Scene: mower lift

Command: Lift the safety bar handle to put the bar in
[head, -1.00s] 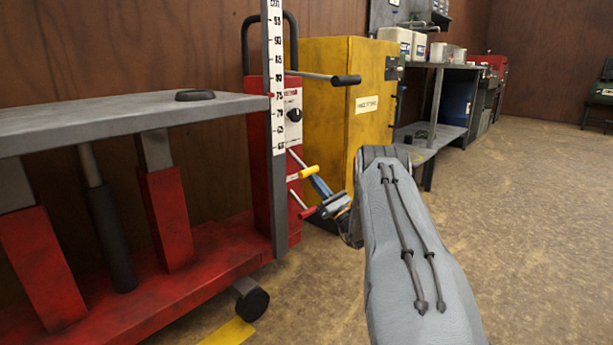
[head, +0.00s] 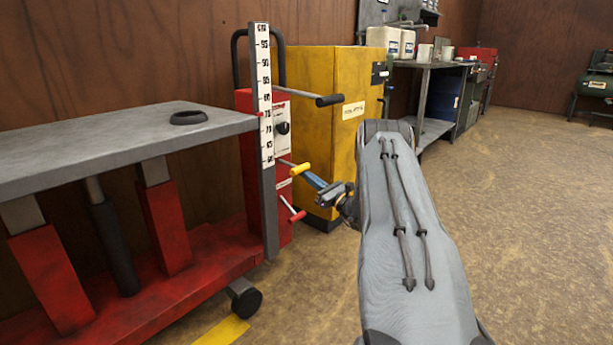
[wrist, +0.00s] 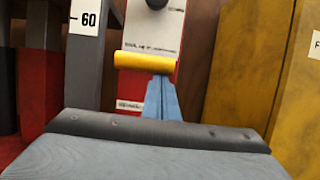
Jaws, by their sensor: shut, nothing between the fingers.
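The red cabinet beside the lift carries a rod handle with a yellow grip (head: 300,169) and, below it, one with a red grip (head: 297,216). Which one is named the safety bar handle I cannot read. In the wrist view the yellow grip (wrist: 145,62) lies crosswise just above the tips of my blue fingers. My gripper (head: 310,178) is shut and empty, its fingertips under or behind the yellow grip. Whether they touch it I cannot tell. The safety bar itself cannot be made out.
A long black-gripped lever (head: 329,100) sticks out above. The numbered post (head: 264,110) and the grey lift table (head: 90,150) stand left. A yellow cabinet (head: 335,75) stands behind my gripper. Open floor (head: 530,220) lies right.

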